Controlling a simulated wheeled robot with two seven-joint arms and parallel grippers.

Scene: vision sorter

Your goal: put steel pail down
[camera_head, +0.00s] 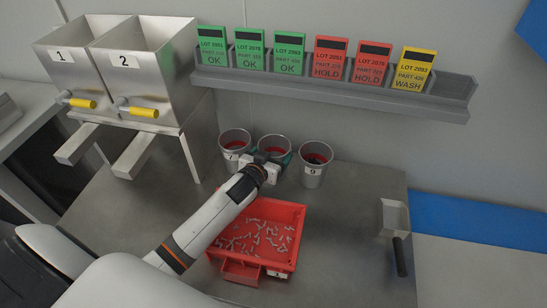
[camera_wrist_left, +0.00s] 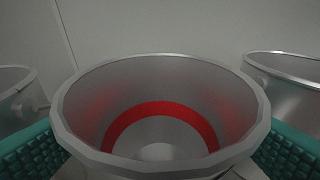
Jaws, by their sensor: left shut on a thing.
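Three steel pails stand in a row at the back of the bench. The middle steel pail (camera_head: 274,143) is between the jaws of my left gripper (camera_head: 270,162), which is shut on it. In the left wrist view this pail (camera_wrist_left: 160,95) fills the middle, upright, with a red band inside and no parts visible in it. The teal finger pads sit on both sides of it. I cannot tell whether its base touches the bench. My right gripper is not in view.
A left pail (camera_head: 235,146) and a right pail marked 9 (camera_head: 314,165) flank it closely. A red tray (camera_head: 297,214) of small parts lies in front. A scoop (camera_head: 395,218) is at right. Two hoppers (camera_head: 143,67) stand at left; a card rack (camera_head: 330,83) is behind.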

